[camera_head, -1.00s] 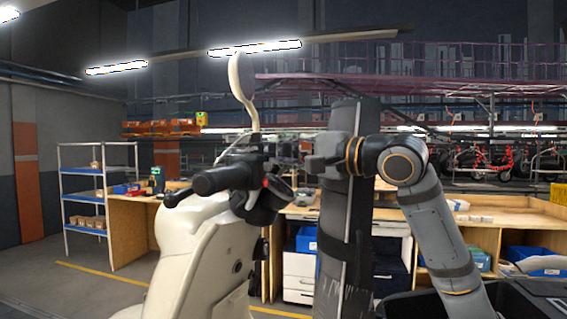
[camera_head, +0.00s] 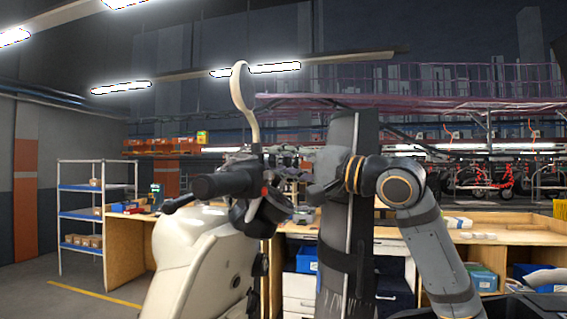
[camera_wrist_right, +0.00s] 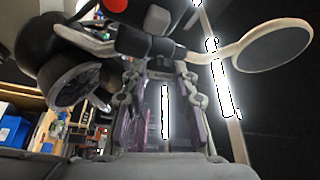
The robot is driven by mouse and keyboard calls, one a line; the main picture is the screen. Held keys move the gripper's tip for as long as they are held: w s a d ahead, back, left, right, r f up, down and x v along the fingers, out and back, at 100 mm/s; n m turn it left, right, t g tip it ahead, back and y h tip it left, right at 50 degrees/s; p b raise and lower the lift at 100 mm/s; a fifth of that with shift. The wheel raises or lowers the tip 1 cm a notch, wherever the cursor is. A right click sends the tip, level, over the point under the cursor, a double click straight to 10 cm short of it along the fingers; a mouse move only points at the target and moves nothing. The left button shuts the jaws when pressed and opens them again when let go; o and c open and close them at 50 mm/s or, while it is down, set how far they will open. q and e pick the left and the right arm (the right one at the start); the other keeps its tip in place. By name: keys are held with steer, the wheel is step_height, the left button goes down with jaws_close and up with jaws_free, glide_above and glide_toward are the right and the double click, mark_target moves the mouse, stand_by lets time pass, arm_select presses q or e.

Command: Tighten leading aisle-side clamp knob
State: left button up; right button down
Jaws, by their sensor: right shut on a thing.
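A cream scooter (camera_head: 195,250) stands at left centre with black handlebar grip and stalked mirror (camera_head: 240,95). A tall dark strapped post (camera_head: 345,255) stands right of it. My right gripper (camera_head: 314,190) reaches in from the right, near the post's upper part, pointing toward the handlebar. The right wrist view shows its two fingers (camera_wrist_right: 158,85) closed about a small dark part (camera_wrist_right: 160,65), seemingly the clamp knob; its shape is partly hidden. The mirror (camera_wrist_right: 272,47) and a red button (camera_wrist_right: 116,5) lie beyond the fingers. My left gripper is out of view.
Wooden workbenches (camera_head: 125,240) with bins stand behind. A blue-shelved rack (camera_head: 80,215) is at the left. The scooter and post stand close to my right arm. Open floor shows at the lower left.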

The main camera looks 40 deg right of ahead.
steer(key=shift+f, duration=0.1)
steer(key=c, duration=1.3)
jaws_free()
steer(key=shift+r, duration=0.5)
steer(key=shift+o, duration=0.6)
steer(key=r, duration=0.3)
steer(key=w+r, duration=0.1)
steer(key=r, duration=0.1)
steer(key=shift+d+r, duration=0.2)
steer(key=shift+r, duration=0.05)
steer(key=r, duration=0.1)
steer(key=s+r, duration=0.1)
steer(key=a+r, duration=0.1)
steer(key=shift+s+r, duration=0.35)
steer(key=shift+c, duration=0.7)
steer(key=shift+w+d, duration=0.25)
steer(key=shift+w, duration=0.1)
